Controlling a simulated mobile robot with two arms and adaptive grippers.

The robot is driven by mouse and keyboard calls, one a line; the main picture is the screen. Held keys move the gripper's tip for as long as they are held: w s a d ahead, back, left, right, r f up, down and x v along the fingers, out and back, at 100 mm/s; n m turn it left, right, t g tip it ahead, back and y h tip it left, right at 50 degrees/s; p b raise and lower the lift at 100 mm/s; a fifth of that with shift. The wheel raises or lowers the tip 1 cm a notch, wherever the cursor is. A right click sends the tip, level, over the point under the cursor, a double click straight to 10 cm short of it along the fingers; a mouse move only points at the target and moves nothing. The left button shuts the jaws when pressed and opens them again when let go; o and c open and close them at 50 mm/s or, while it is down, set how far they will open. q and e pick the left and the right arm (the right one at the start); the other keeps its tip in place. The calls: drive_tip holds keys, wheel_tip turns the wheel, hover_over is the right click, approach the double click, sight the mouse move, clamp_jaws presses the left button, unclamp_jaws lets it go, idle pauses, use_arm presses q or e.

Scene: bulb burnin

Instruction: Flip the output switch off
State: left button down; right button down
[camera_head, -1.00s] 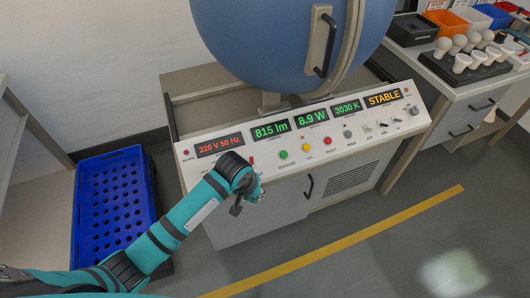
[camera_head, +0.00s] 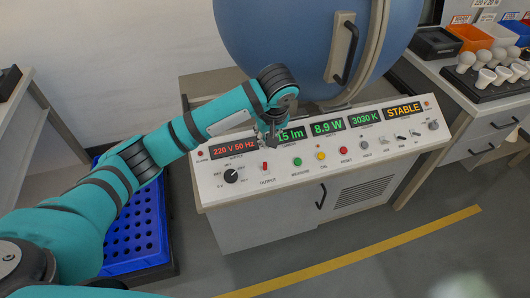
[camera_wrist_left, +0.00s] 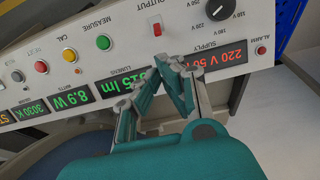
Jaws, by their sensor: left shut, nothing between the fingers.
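The output switch (camera_head: 264,166) is a small red rocker on the sloped white control panel (camera_head: 214,188), between the black voltage knob (camera_head: 231,175) and the green measure button (camera_head: 297,161). My left gripper (camera_head: 271,143) is just above the switch in the head view, in front of the edge of the lumens display. In the left wrist view, the panel appears upside down, with the red switch (camera_wrist_left: 157,30) beyond the shut, empty fingertips (camera_wrist_left: 163,64). A gap shows between fingers and switch there. I cannot tell whether the switch is on or off. My right gripper is not in view.
A yellow button (camera_head: 321,155), a red reset button (camera_head: 345,150) and small toggles sit along the panel to the right. A big blue sphere (camera_head: 285,45) stands behind. A blue crate (camera_head: 150,245) is on the floor at left. Bulbs (camera_head: 485,75) stand on the right bench.

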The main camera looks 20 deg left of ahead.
sight(263, 157)
use_arm(q)
drive_tip(key=x, duration=1)
drive_tip(key=shift+b, duration=0.4)
